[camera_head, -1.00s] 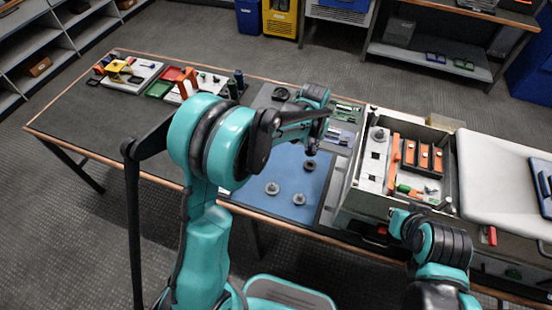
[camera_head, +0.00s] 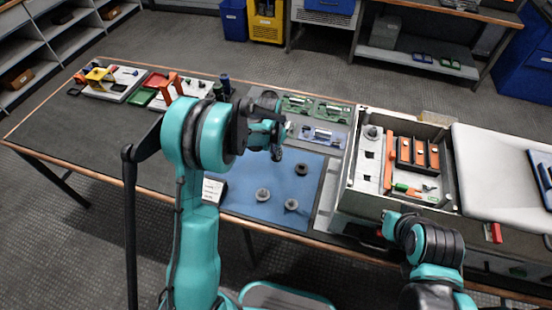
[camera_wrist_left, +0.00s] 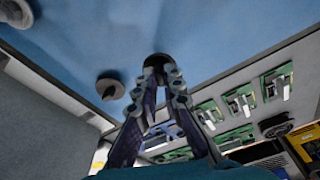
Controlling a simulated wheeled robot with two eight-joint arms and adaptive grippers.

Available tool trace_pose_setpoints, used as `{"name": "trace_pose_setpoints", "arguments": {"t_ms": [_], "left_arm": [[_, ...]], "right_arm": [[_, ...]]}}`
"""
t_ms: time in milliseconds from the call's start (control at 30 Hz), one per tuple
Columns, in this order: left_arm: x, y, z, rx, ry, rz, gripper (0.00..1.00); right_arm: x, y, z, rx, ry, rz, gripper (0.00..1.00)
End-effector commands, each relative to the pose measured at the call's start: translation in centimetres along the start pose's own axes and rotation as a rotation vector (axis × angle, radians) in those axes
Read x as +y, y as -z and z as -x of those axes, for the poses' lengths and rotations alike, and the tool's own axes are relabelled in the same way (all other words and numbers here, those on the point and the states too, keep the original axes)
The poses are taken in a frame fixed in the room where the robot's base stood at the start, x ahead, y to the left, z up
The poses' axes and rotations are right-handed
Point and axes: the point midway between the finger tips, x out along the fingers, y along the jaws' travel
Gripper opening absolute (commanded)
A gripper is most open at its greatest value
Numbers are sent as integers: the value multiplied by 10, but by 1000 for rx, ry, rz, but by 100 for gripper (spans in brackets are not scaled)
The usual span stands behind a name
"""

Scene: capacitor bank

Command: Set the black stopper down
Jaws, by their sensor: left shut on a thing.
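My left gripper (camera_head: 277,152) is above the blue mat (camera_head: 238,207). In the left wrist view its two fingers (camera_wrist_left: 160,78) are closed on the black stopper (camera_wrist_left: 157,60), a small dark round piece at their tips. The fingers hide part of the stopper, and I cannot tell whether it touches the mat. Another dark round stopper (camera_wrist_left: 110,88) stands apart from it on the mat. In the head view a dark stopper (camera_head: 301,169) and two grey stoppers (camera_head: 262,194) (camera_head: 291,204) are on the mat. My right gripper does not show; only part of that arm does.
A grey-walled case (camera_head: 350,180) with orange parts stands right of the mat. Green-framed pieces (camera_head: 333,112) lie behind the mat. A small white card (camera_head: 213,190) stands at the mat's left edge. The mat's front left part is clear.

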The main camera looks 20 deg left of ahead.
Motion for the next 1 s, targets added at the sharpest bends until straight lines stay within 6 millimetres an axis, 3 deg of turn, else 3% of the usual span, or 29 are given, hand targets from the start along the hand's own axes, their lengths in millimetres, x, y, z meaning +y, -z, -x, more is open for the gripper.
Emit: {"name": "trace_pose_setpoints", "arguments": {"t_ms": [33,167,533,633,1000], "left_arm": [[0,-2,-12,0,0,0,0],[0,-4,-29,0,0,0,0],[1,-5,-32,0,0,1,0],[1,-5,-32,0,0,1,28],[1,-4,-28,0,0,1,28]], "right_arm": [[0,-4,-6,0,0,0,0],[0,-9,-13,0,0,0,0],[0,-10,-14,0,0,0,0],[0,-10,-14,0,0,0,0],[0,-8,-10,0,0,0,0]]}}
